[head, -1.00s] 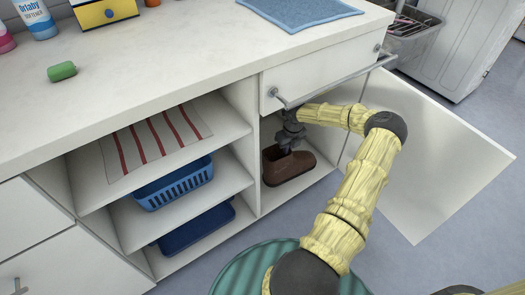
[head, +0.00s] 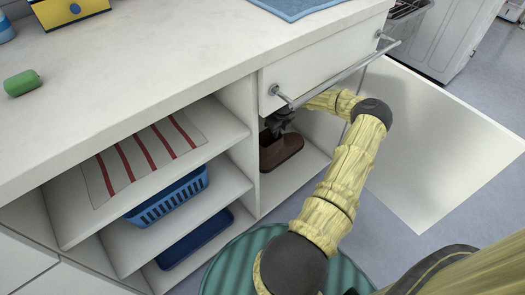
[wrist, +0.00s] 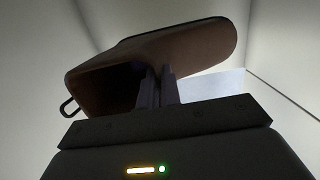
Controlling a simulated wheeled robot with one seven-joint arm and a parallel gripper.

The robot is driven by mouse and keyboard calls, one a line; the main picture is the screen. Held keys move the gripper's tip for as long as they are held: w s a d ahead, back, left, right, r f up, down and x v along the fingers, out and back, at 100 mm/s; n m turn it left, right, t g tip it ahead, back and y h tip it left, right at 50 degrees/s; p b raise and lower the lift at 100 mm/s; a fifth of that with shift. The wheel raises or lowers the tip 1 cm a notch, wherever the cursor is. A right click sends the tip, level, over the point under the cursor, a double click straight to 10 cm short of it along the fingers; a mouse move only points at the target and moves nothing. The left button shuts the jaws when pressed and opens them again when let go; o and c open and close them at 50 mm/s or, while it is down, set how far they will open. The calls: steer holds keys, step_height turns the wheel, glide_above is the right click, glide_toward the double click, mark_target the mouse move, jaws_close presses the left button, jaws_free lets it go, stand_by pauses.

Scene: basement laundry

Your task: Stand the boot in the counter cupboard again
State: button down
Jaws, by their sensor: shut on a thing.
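The brown boot (head: 283,152) is inside the open counter cupboard (head: 300,178), low down near its floor. It looks roughly upright, with its opening toward my gripper. I cannot tell whether its sole touches the floor. My gripper (wrist: 156,88) is shut on the edge of the boot's opening; the boot (wrist: 195,48) fills the upper middle of the wrist view, with a small loop at its left end. In the head view the drawer front and my arm partly hide the gripper and cupboard interior.
The cupboard door (head: 445,150) stands wide open to the right. A drawer with a bar handle (head: 340,75) is above the opening. Open shelves on the left hold a striped cloth (head: 150,155), a blue basket (head: 170,197) and a dark blue bin (head: 195,240).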

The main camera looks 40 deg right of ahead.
steer(key=shift+f+b, duration=1.3)
steer(key=shift+f, duration=1.1)
steer(key=shift+f+b, duration=1.4)
steer(key=shift+f, duration=1.2)
steer(key=c, duration=2)
jaws_free()
steer(key=shift+f, duration=0.1)
steer(key=o, duration=0.4)
steer(key=r+p, duration=0.1)
steer(key=r, duration=0.1)
steer(key=r+p, duration=0.2)
steer(key=r, duration=0.1)
steer(key=s+r+p, duration=0.1)
steer(key=r, duration=0.1)
steer(key=shift+r, duration=0.4)
